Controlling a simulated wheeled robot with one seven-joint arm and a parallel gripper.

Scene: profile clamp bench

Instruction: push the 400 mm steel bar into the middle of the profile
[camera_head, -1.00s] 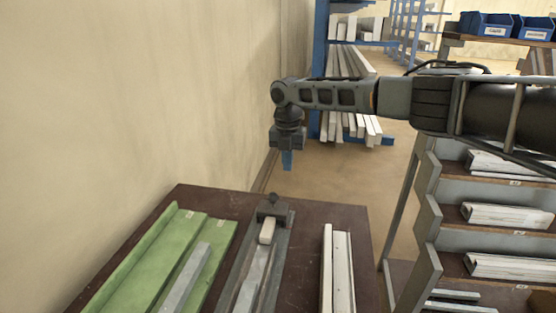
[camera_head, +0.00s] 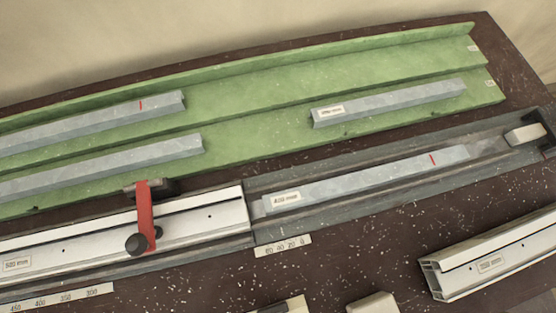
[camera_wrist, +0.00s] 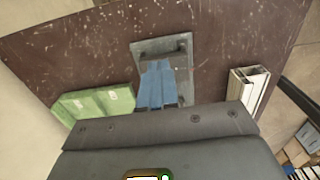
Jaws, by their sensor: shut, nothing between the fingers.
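The 400 mm steel bar (camera_head: 365,177) is grey, with a white label near its left end and a red mark near its right. It lies in a dark grey channel (camera_head: 400,208). The white aluminium profile (camera_head: 90,236) lies to its left, in line with it, under a red-strapped clamp (camera_head: 145,212). The bar's left end is close to the profile's right end; I cannot tell if they touch. My gripper (camera_wrist: 157,85), with blue fingers, is shut and empty. In the wrist view it is over the channel's end (camera_wrist: 162,45). It is outside the head view.
A pale block (camera_head: 525,134) sits at the channel's right end. A green rack (camera_head: 250,105) behind holds several other steel bars. A loose white profile (camera_head: 490,262) lies front right. Dark bench top between is mostly clear.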

